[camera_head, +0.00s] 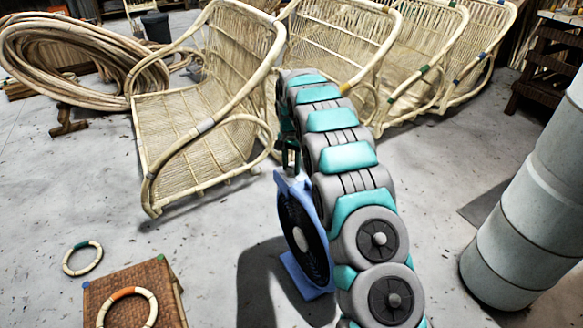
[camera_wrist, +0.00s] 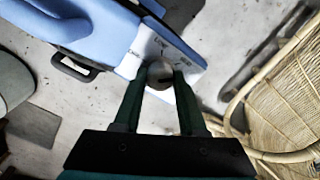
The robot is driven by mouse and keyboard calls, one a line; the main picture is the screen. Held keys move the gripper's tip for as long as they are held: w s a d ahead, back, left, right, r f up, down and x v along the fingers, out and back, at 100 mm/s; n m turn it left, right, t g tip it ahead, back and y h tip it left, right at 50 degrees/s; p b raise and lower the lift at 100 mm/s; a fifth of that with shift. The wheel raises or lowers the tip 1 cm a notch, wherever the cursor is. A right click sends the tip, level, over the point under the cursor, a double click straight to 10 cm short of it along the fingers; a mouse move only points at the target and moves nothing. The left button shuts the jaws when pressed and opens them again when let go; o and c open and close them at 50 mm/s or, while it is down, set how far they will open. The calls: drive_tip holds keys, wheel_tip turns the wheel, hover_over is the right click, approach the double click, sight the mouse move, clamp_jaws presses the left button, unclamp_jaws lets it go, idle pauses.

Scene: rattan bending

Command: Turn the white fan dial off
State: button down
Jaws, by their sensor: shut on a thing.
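A blue fan (camera_head: 318,236) with a dark round grille stands upright on the floor in the head view, partly hidden by my arm. In the wrist view, the fan's blue body (camera_wrist: 92,28) ends in a white control panel (camera_wrist: 143,47) with small dark labels, too blurred to read. In the head view, my gripper (camera_head: 290,158) is at the fan's top.
Several rattan chairs stand behind, the nearest chair (camera_head: 205,110) just left of my arm. Coiled rattan (camera_head: 85,60) lies at the back left. A woven stool (camera_head: 125,280) and a ring (camera_head: 83,258) are at the lower left. A grey cylinder (camera_head: 530,220) stands at right.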

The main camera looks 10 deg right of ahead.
drive_tip(key=n+b, duration=0.1)
drive_tip(key=n, duration=1.2)
drive_tip(key=shift+n+b, duration=0.3)
drive_tip(key=shift+n, duration=0.1)
drive_tip(key=n, duration=0.6)
drive_tip(key=n+b, duration=0.1)
drive_tip(key=n, duration=0.6)
drive_tip(key=shift+c, duration=2.3)
unclamp_jaws()
